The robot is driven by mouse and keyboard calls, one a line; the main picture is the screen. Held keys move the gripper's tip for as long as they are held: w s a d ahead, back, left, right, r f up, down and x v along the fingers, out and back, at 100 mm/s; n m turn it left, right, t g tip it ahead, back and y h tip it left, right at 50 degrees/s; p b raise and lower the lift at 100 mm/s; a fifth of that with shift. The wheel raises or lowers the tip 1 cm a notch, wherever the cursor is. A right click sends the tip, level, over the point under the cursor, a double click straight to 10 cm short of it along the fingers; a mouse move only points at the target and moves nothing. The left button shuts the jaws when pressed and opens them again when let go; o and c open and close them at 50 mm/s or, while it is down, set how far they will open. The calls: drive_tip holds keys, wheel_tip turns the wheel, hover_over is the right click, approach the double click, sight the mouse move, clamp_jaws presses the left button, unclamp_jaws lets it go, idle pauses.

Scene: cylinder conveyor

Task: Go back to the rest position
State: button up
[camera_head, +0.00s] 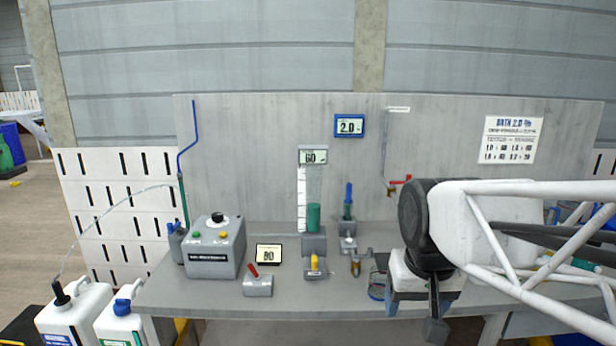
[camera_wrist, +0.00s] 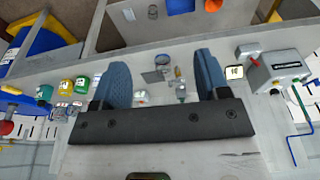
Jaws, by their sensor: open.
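My gripper (camera_head: 435,327) hangs from my white and black arm over the right part of the grey workbench (camera_head: 200,296) in the head view. In the wrist view my gripper (camera_wrist: 160,78) shows two blue fingers spread wide apart. Nothing is between them at the tips; bench fittings show in the gap beyond. Part of the bench is hidden behind my arm in the head view.
A grey control box (camera_head: 214,255), a small display (camera_head: 268,254), a red-lever valve (camera_head: 257,283) and a green-filled measuring cylinder (camera_head: 313,217) stand on the bench left of my arm. White jugs (camera_head: 75,315) stand at lower left. A grey back panel (camera_head: 250,140) rises behind.

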drive_tip(key=s+d+f, duration=0.1)
drive_tip(key=s+f, duration=0.3)
drive_tip(key=s, duration=0.3)
drive_tip(key=shift+s+d+f, duration=0.3)
drive_tip(key=shift+s+d, duration=0.05)
drive_tip(key=shift+d, duration=0.05)
idle(0.6)
